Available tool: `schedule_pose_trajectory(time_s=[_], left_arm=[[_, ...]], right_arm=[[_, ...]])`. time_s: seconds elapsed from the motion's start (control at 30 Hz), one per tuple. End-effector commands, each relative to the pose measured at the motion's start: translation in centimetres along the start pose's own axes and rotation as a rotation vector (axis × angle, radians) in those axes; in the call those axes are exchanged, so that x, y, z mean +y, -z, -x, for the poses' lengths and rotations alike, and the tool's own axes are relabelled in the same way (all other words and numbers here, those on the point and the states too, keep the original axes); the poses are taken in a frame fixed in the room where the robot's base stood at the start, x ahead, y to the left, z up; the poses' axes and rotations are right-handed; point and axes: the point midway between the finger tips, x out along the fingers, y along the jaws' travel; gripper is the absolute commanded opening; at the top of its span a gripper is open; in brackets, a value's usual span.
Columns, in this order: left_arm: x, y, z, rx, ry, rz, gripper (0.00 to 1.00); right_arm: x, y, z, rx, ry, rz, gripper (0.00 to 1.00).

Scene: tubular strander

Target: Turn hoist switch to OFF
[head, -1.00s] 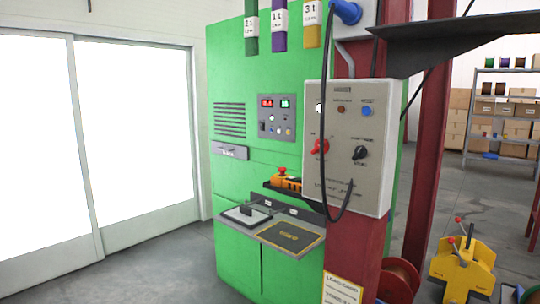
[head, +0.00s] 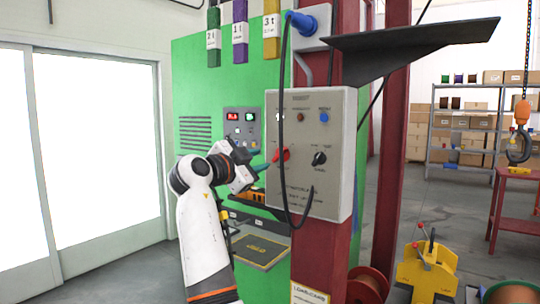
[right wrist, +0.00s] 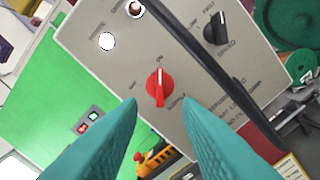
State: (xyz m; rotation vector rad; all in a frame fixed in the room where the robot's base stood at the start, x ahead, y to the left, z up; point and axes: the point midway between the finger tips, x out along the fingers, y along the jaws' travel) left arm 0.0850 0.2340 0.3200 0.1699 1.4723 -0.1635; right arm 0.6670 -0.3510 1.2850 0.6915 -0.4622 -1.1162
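The red rotary switch (head: 283,155) is on the left part of the grey control box; it also shows in the right wrist view (right wrist: 159,88). There its white line points up toward a small label that looks like ON. My right gripper (head: 262,168) is just left of the box in the head view. In the right wrist view its two teal fingers (right wrist: 160,103) are spread apart, with the red switch showing between and beyond their tips. Nothing is between the fingers, and contact does not show. My left gripper is not in view.
A black rotary switch (right wrist: 216,30) sits on the same grey box (head: 340,180). A black cable (head: 284,100) hangs across the box front. A dark metal shelf plate (head: 410,45) juts out above. The green cabinet (head: 190,75) stands behind.

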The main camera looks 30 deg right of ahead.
Motion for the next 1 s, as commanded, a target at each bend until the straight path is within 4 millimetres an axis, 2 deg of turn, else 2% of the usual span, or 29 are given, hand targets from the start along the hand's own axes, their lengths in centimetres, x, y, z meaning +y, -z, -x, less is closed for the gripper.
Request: schedule_pose_trajectory(time_s=[0.03,0.2,0.4,0.57,0.8,0.83,1.0], left_arm=[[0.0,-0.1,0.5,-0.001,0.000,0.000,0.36],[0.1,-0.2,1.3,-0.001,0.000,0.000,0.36],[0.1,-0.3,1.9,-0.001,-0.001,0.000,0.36],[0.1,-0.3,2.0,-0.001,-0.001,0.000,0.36],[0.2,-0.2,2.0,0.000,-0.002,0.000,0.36],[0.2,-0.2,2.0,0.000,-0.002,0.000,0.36],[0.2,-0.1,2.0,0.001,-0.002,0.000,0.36]], right_arm=[[0.1,-0.3,-1.2,-0.002,0.004,0.001,0.32],[0.2,-0.3,-4.5,-0.001,0.001,0.002,0.32],[0.1,-0.1,-7.2,0.000,0.000,0.003,0.32],[0.0,0.0,-8.0,0.001,-0.001,0.002,0.32],[0.0,0.1,-8.0,0.001,-0.001,0.002,0.32],[0.0,0.1,-8.0,0.001,-0.001,0.002,0.30],[0.0,0.0,-8.0,0.001,-0.001,0.002,0.02]])
